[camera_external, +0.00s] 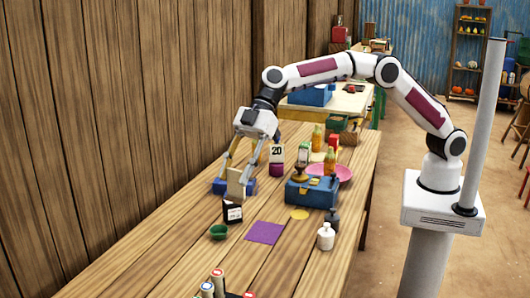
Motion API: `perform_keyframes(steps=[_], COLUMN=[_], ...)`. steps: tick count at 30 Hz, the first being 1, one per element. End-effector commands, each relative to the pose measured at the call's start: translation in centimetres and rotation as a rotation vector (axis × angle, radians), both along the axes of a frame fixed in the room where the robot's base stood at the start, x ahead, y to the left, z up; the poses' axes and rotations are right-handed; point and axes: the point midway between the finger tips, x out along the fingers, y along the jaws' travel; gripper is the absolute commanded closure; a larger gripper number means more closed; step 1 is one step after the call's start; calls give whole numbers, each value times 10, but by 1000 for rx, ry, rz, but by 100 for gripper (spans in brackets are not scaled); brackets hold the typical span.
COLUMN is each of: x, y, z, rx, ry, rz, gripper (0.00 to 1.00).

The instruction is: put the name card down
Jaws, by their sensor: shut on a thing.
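My gripper (237,177) points down over the left part of the wooden table, its fingers shut on a small tan upright card (236,186), which I take to be the name card. The card's face looks plain from this side; any writing is not visible. It is in front of a blue tray or box (219,186) and just behind a dark box with a white label (232,212). I cannot tell whether the card's lower edge touches anything.
A blue scale-like box (311,193), pink bowl (345,173), white bottle (325,238) and green bowl (218,232) stand around. A purple mat (264,232) lies bare on the table (180,270). A plank wall borders the left.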

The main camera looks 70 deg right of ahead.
Motion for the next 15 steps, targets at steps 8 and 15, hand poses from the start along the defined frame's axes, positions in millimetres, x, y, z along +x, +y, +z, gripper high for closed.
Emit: perform_keyframes(steps=[8, 15], x=[-54, -88], y=[50, 76], z=[0, 1], rx=[3, 6], ry=[-1, -2], rz=[115, 183], gripper=[90, 90])
